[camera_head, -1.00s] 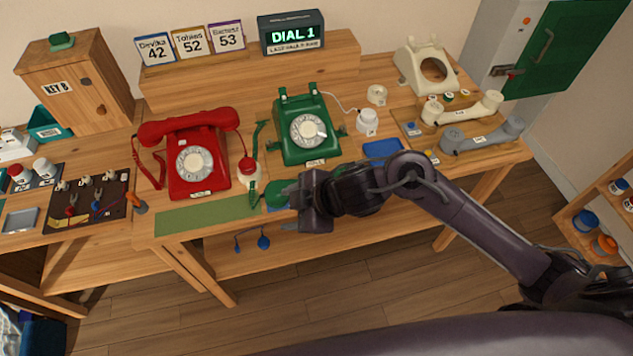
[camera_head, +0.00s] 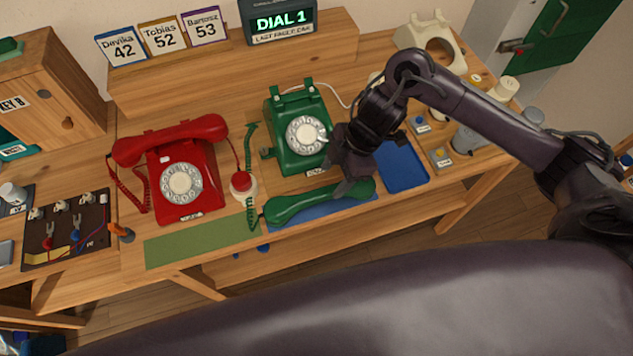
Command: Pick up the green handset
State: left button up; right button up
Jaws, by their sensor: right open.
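The green handset (camera_head: 300,201) lies on a blue mat (camera_head: 335,208) at the front edge of the table, in front of the green phone (camera_head: 302,132). Its coiled green cord runs up along its left side. The green phone's cradle is empty. My right gripper (camera_head: 352,186) is above the right end of the handset and points down at it. The jaws are open, and I cannot tell whether they touch the handset. My left gripper is not in view.
The red phone (camera_head: 182,181) with its handset on stands to the left. A green mat (camera_head: 200,240) lies at the front edge. A blue tray (camera_head: 401,166) is to the right of my gripper. A cream phone (camera_head: 440,45) stands at the back right.

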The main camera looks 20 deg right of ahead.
aim_at(321, 193)
jog(key=a+f, duration=0.2)
jog(key=f, duration=0.1)
jog(key=shift+s+a+f+p, duration=0.15)
jog(key=shift+s+f+p, duration=0.15)
jog(key=shift+s+p, duration=0.1)
jog(key=shift+x, duration=1.15)
jog(key=shift+w+f, duration=0.15)
jog(key=shift+f, duration=0.1)
grip_shut()
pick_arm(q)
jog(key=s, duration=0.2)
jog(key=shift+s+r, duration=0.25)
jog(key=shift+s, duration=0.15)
pick_arm(e)
jog(key=shift+r, duration=0.1)
